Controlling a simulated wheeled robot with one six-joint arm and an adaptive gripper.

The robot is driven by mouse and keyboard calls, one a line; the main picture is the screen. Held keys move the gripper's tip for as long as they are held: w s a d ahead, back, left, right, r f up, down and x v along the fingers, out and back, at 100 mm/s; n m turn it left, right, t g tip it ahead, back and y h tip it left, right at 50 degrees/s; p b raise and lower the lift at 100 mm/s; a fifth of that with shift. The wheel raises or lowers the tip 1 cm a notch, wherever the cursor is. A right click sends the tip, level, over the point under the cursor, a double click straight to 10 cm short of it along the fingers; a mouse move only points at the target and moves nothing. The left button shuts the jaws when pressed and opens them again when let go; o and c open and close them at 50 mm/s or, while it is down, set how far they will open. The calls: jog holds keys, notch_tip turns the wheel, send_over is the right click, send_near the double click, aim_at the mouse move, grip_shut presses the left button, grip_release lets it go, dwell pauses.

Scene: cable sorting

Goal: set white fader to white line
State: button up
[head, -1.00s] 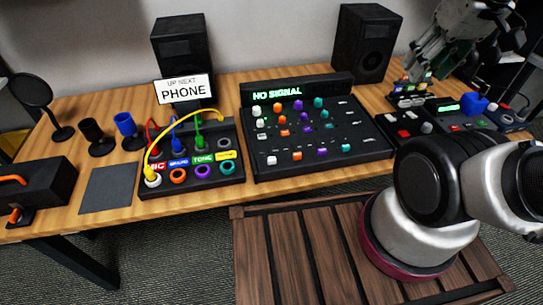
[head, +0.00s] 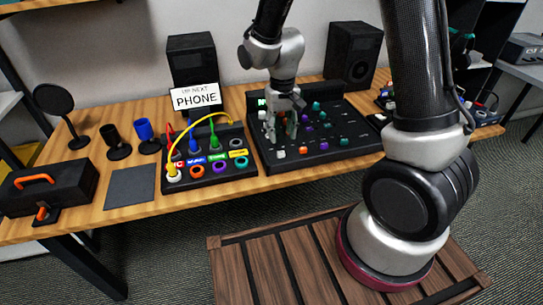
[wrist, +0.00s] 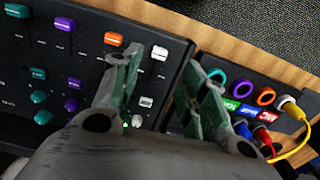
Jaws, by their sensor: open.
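The black mixer (head: 350,153) carries rows of coloured caps and knobs. In the wrist view, a grooved white cap (wrist: 146,102), which looks like the white fader, shows between my fingers near the mixer's edge. A second white cap (wrist: 159,52) sits in the front row, also in the head view (head: 281,154); I cannot tell for certain which is the fader. A short pale mark (wrist: 161,76) lies between the two caps. My gripper (head: 281,132) is open, pointing down over the mixer's white column, its fingers (wrist: 165,66) empty. In the head view they hide the grooved cap.
A patch panel (head: 210,174) with coloured sockets and plugged cables stands left of the mixer. It is close to one finger in the wrist view. Orange (wrist: 114,38), purple (wrist: 67,24) and teal caps share the mixer. Speakers (head: 352,55) stand behind.

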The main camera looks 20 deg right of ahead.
aim_at(280, 149)
jog(key=shift+w+d+f, duration=0.1)
jog(key=shift+w+f, duration=0.15)
jog(key=shift+f, duration=0.1)
notch_tip(280, 149, down, 7)
jog(key=shift+f, duration=0.1)
jog(key=shift+c, duration=0.2)
grip_shut()
